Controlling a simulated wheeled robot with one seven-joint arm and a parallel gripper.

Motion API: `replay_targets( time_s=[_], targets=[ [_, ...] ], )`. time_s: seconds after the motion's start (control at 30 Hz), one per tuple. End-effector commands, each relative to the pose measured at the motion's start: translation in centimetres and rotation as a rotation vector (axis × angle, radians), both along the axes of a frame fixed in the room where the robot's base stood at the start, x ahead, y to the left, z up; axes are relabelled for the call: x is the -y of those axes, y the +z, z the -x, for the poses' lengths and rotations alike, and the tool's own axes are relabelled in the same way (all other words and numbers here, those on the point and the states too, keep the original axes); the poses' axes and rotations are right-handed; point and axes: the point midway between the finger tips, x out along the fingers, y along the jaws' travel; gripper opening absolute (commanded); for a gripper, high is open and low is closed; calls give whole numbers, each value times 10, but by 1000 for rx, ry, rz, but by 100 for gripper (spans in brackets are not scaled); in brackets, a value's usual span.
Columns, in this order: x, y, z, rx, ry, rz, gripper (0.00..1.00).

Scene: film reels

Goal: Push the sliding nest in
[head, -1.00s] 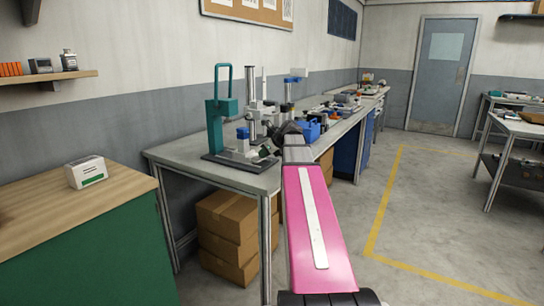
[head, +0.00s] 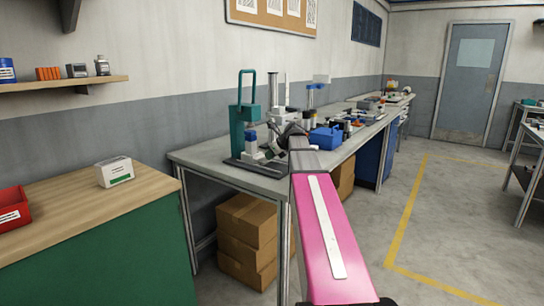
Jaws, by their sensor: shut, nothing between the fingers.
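A teal hand press (head: 240,118) with a tall loop handle stands on a dark base plate (head: 238,164) near the front left of the grey workbench. A white piece with a blue top (head: 250,141) stands at the press, over the base. I cannot make out the sliding nest as a separate part at this size; my wrist hides the right side of the base. My gripper (head: 270,150) is small and dark in the head view, just right of the blue-topped piece. It is shut and empty. I cannot tell whether it touches the press.
A blue bin (head: 326,138) and several small tools stand on the workbench (head: 205,158) to the right. Cardboard boxes (head: 246,240) are stacked under it. A wooden-topped green cabinet (head: 80,200) with a white box (head: 114,171) stands at left.

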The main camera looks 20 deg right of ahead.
Motion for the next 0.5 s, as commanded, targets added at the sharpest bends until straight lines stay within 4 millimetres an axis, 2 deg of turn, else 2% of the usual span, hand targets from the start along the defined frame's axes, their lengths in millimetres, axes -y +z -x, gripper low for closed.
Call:
replay_targets(
  time_s=[0.03,0.07,0.37,0.5],
  targets=[
    [-7,3,-19,23,2,-24,0],
    [-6,2,-17,22,2,-24,0],
    [27,4,21,8,4,-3,0],
    [41,27,41,10,3,-2,0]
  ],
)
